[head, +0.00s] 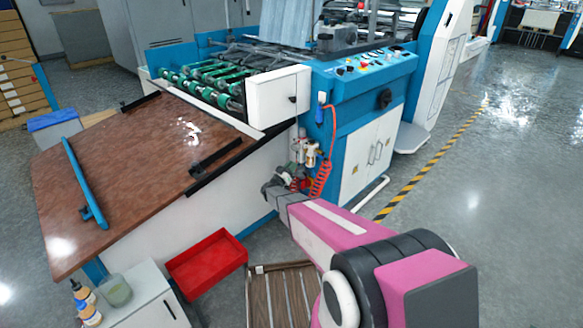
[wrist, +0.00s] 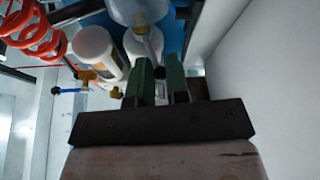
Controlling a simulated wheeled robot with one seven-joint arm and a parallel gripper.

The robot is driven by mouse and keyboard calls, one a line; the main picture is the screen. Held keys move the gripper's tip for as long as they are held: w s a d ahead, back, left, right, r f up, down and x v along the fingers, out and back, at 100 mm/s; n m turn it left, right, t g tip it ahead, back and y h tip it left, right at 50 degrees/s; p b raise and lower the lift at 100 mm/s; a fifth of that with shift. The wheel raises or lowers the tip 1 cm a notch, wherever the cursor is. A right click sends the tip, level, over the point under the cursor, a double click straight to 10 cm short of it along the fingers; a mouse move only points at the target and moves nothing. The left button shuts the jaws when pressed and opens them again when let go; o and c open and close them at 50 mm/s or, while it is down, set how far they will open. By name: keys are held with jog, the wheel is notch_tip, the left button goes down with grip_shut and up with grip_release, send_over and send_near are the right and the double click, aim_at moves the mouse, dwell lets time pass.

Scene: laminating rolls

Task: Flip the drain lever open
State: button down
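In the wrist view, my gripper (wrist: 159,64) points up at an air filter unit with a clear bowl (wrist: 138,10) and white cylinders (wrist: 95,45). The two green fingers are apart. A small dark piece (wrist: 160,73) under the bowl shows in the gap between them; it may be the drain lever, but its setting and any contact cannot be told. A brass fitting with a blue handle (wrist: 68,90) is to the left. In the head view, my gripper (head: 272,186) is beside the machine, just below the filter unit (head: 308,153); the lever is too small to see there.
A red coiled hose (head: 321,180) hangs right of the filter unit, close to my gripper. The brown table (head: 130,165) is to the left. A red tray (head: 207,264) and a wooden pallet (head: 283,292) are on the floor. The floor at right is clear.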

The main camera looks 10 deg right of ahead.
aim_at(298, 161)
jog(key=shift+s+d+n+t+y, duration=0.55)
jog(key=shift+n+t+y, duration=1)
jog(key=shift+y, duration=1.35)
jog(key=shift+s+d+n+t+y, duration=0.6)
jog(key=shift+n+t+y, duration=0.95)
jog(key=shift+y, duration=1.35)
jog(key=shift+s+d+n+t+y, duration=0.55)
jog(key=shift+n+t+y, duration=0.55)
jog(key=shift+n+y, duration=1.35)
jog(key=shift+m+y, duration=0.45)
jog(key=c, duration=1.1)
grip_release()
